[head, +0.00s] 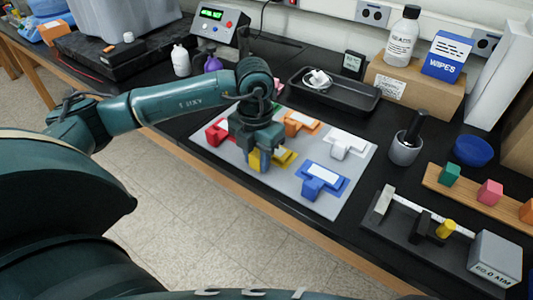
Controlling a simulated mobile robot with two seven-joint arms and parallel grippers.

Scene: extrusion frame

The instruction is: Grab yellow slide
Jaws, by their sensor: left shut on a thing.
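The yellow slide (254,160) is on the grey mat (348,183) in the head view, partly hidden by my left gripper. My left gripper (253,168) points down over the mat and is shut on the yellow slide's raised block. A flat yellow part (284,158) shows to the right of the fingers. I cannot tell whether the slide is lifted off the mat. My right gripper is not in view.
Red (217,132), orange (299,123), white (345,143) and blue (322,181) slides sit around it on the mat. A black tray (333,95) lies behind. A black fixture (425,236) with a grey block stands at right. The bench's front edge is close.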

